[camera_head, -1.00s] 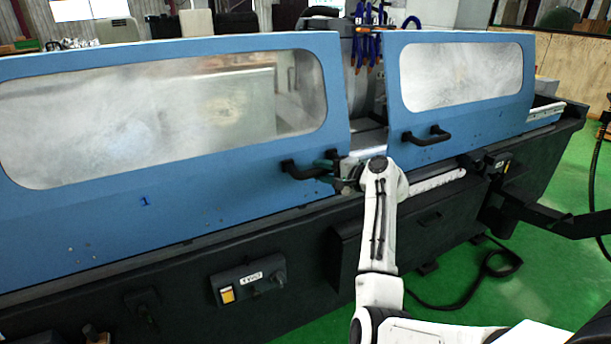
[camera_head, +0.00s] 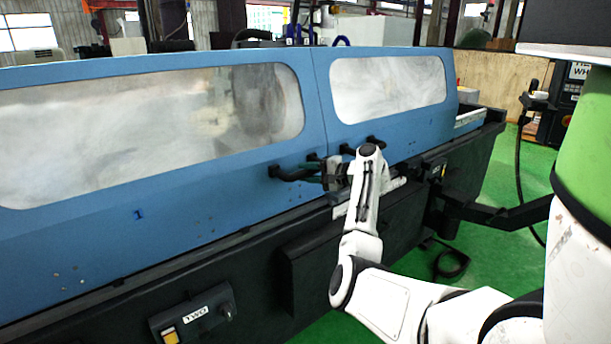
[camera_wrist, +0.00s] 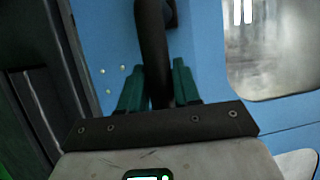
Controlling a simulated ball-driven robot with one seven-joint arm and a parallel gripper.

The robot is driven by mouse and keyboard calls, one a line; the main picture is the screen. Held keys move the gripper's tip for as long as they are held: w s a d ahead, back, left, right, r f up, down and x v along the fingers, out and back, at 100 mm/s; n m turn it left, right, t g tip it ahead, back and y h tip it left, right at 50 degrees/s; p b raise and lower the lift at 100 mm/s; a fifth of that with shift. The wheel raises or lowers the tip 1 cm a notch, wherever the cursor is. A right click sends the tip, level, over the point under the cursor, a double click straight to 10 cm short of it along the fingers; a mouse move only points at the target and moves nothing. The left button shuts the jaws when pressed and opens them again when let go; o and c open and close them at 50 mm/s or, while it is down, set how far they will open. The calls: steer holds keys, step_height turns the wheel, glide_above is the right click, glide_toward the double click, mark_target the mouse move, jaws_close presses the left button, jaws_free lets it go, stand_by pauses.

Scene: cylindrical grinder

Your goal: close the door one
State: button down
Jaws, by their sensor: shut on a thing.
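Door one (camera_head: 180,195) is the long blue sliding door on the left with a large cloudy window and a "1" on it. Its right edge meets the left edge of the other blue door (camera_head: 400,138), and no gap shows between them in the head view. Door one's black handle (camera_head: 290,173) is near its right edge. My gripper (camera_head: 322,172) is at the right part of that handle. In the wrist view, the green fingers of my gripper (camera_wrist: 158,88) are shut around the black handle bar (camera_wrist: 152,50).
The second door has its own black handle (camera_head: 362,145), close to my arm. A control box labelled "TWO" (camera_head: 193,312) sits on the dark machine base. A dark arm (camera_head: 490,210) juts out at the right. Green floor (camera_head: 512,252) is open at the right.

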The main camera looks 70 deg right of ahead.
steer(key=shift+s+d+f, duration=0.1)
steer(key=c, duration=1)
jaws_free()
steer(key=shift+d, duration=0.2)
steer(key=shift+o, duration=0.6)
steer(key=shift+a, duration=0.1)
steer(key=b+v, duration=0.1)
steer(key=v, duration=1)
